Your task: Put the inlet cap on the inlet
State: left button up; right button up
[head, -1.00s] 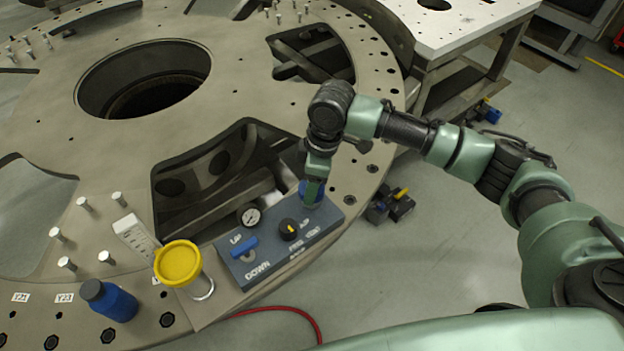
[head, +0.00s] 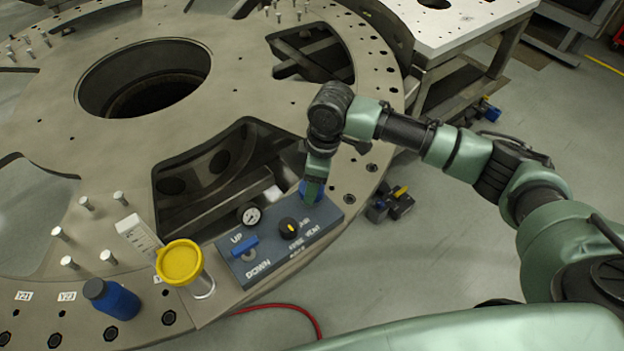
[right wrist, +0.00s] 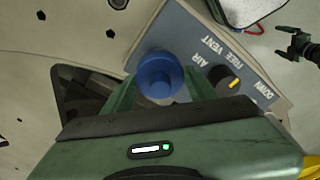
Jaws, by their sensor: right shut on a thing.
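The blue inlet cap (right wrist: 160,76) sits between the fingers of my right gripper (right wrist: 158,92) in the right wrist view. In the head view the cap (head: 312,188) shows partly behind the fingers of my right gripper (head: 311,192), at the far right corner of the blue-grey control panel (head: 262,262). The gripper is shut on the cap. The inlet itself is hidden under the cap and fingers, and I cannot tell whether the cap is fully seated.
On the panel are a blue lever (head: 244,246), a black knob (head: 289,228) and a gauge (head: 250,215). A yellow-topped cup (head: 180,262), a blue bottle (head: 111,299) and several pegs stand to the left. A large opening (head: 215,175) in the turret plate lies beside the panel.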

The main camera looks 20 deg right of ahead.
jog(key=shift+f, duration=0.7)
dwell(0.8)
jog(key=shift+f, duration=0.45)
dwell(0.6)
jog(key=o, duration=1.4)
jog(key=o, duration=0.4)
jog(key=shift+r+p, duration=3.55)
jog(key=shift+p, duration=0.75)
